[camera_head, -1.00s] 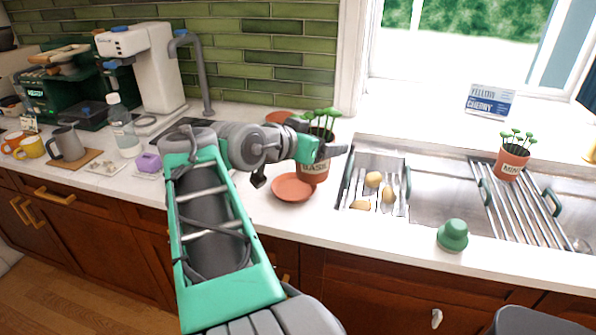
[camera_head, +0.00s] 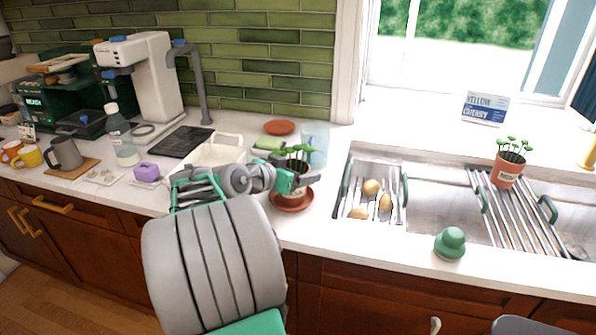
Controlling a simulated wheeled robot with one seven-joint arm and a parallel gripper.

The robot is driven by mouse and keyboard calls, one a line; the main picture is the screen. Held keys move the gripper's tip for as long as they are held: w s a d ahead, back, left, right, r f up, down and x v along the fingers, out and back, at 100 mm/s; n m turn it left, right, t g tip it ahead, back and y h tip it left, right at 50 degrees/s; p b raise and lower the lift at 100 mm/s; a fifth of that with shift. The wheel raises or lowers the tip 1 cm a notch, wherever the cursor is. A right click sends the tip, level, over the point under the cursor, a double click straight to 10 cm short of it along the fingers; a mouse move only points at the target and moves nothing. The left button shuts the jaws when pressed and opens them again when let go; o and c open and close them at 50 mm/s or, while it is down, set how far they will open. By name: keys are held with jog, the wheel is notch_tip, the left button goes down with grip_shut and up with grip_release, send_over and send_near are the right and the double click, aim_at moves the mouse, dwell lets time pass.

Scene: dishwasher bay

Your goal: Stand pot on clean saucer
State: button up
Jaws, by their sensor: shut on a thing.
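A terracotta pot with green sprouts (camera_head: 297,159) is in my gripper (camera_head: 295,181), which is shut on it at the end of my arm. The gripper covers much of the pot's front and its label. The pot is upright, above a terracotta saucer (camera_head: 292,202) near the counter's front. I cannot tell whether the pot's base touches the saucer. A second terracotta saucer (camera_head: 279,127) lies at the back of the counter by the tiled wall. I cannot tell from here which saucer is clean.
A sink with a rack holding several potatoes (camera_head: 371,187) is to the right. A second potted plant (camera_head: 508,170) stands on the roll-up rack. A green domed object (camera_head: 451,241) sits on the front edge. A clear glass (camera_head: 316,142) and white basin (camera_head: 222,150) stand close behind my gripper.

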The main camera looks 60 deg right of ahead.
jog(key=shift+f, duration=0.15)
jog(key=o, duration=1.8)
